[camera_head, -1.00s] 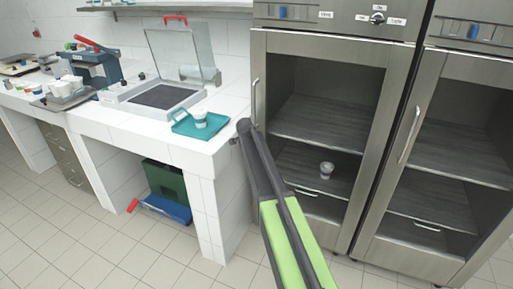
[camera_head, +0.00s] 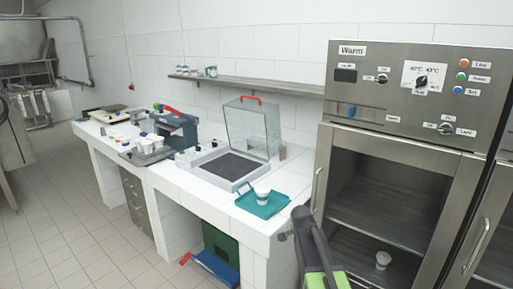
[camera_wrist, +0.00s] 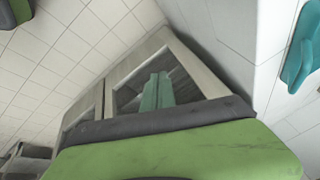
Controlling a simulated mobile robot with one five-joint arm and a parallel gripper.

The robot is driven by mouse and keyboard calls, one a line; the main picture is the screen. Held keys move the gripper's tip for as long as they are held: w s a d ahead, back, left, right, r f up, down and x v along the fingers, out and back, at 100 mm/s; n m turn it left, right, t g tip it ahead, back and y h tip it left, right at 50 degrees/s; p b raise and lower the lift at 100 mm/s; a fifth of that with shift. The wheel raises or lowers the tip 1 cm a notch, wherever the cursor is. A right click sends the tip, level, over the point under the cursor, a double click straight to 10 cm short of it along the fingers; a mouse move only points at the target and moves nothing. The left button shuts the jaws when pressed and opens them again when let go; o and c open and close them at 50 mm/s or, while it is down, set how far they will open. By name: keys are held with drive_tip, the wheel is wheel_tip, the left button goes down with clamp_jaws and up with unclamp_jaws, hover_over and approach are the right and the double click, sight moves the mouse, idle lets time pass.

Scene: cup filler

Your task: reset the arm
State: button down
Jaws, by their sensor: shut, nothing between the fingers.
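My arm (camera_head: 325,278), dark grey with bright green panels, rises at the bottom of the head view, in front of the counter's right end and the warm cabinet. Its green panel and dark edge fill the bottom of the wrist view. My gripper (camera_wrist: 157,91) seems to be the two teal strips close together in the middle of the wrist view. It is shut and empty. In the head view I cannot make out its fingers.
A teal tray (camera_head: 250,209) with a white cup (camera_head: 262,196) sits near the counter's right end. The warm cabinet (camera_head: 408,120) stands right, a small cup (camera_head: 382,260) inside. A clear-lidded device (camera_head: 224,171) is behind the tray. The floor (camera_head: 70,225) at left is clear.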

drive_tip(key=s+a+n+g+y, duration=0.1)
drive_tip(key=s+a+n+g, duration=0.1)
drive_tip(key=s+n, duration=0.4)
drive_tip(key=s+a+f+n+g+y, duration=0.1)
drive_tip(key=s+n, duration=0.5)
drive_tip(key=s, duration=0.7)
drive_tip(key=shift+s+a+n+g, duration=0.4)
drive_tip(key=shift+a+g, duration=0.1)
drive_tip(key=shift+a, duration=0.7)
drive_tip(key=shift+w, duration=0.1)
